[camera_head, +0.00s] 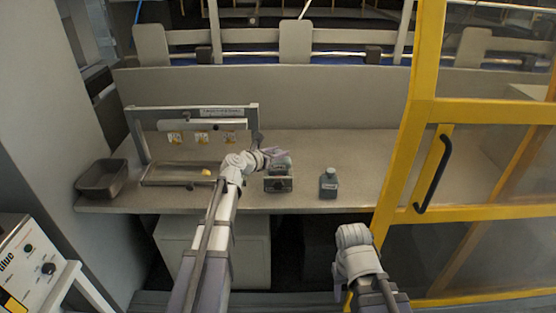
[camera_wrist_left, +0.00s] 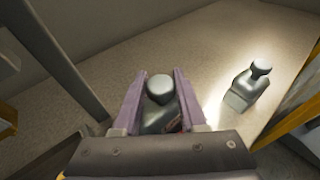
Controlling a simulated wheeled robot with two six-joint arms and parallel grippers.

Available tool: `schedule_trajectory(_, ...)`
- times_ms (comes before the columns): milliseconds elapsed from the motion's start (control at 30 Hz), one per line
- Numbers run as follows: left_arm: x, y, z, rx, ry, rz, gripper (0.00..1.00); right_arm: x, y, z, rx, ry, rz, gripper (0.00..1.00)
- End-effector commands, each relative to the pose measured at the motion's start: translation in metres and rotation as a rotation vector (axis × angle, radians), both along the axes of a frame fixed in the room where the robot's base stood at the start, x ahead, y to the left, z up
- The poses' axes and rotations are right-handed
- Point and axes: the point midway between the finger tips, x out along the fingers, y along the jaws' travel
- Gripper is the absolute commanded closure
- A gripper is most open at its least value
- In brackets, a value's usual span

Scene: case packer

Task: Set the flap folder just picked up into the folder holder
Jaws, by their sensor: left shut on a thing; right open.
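My left gripper (camera_head: 276,157) is over the bench, at the upper edge of a small grey-green block (camera_head: 279,184) with a dark round spot on its front. In the left wrist view its purple fingers (camera_wrist_left: 158,100) are shut on a grey piece with a rounded top (camera_wrist_left: 160,88), taken to be the flap folder. Its lower part is hidden by the gripper body. I cannot tell whether it touches the block, or whether that block is the folder holder. My right gripper (camera_head: 352,236) is open and empty, in front of the bench edge.
A rack frame with yellow tags (camera_head: 202,112), a shallow tray with a yellow piece (camera_head: 160,180) and a dark bin (camera_head: 101,180) lie left. A yellow-framed door (camera_head: 405,215) bounds the right.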

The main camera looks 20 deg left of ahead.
Motion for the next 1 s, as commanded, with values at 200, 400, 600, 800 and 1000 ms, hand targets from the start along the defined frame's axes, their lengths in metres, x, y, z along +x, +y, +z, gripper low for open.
schedule_trajectory(200, 0.0001, 0.0001, -0.0036, -0.001, -0.001, 0.000, 1.00, 0.0000, 0.0000, -0.0038, 0.000, 0.000, 0.000, 0.50)
schedule_trajectory(400, 0.0001, 0.0000, -0.0076, -0.001, -0.001, 0.000, 1.00, 0.0001, 0.0000, -0.0077, 0.000, 0.000, 0.000, 0.50)
schedule_trajectory(600, 0.0000, 0.0000, -0.0068, 0.000, 0.000, 0.000, 0.40, 0.0000, 0.0000, -0.0068, 0.000, 0.000, 0.000, 0.50)
schedule_trajectory(800, 0.0000, 0.0000, -0.0068, 0.000, 0.000, 0.000, 0.29, 0.0000, 0.0000, -0.0068, 0.000, 0.000, 0.000, 0.50)
schedule_trajectory(1000, 0.0000, 0.0000, -0.0033, 0.000, 0.000, 0.000, 0.29, 0.0000, 0.0000, -0.0032, 0.000, 0.000, 0.000, 0.50)
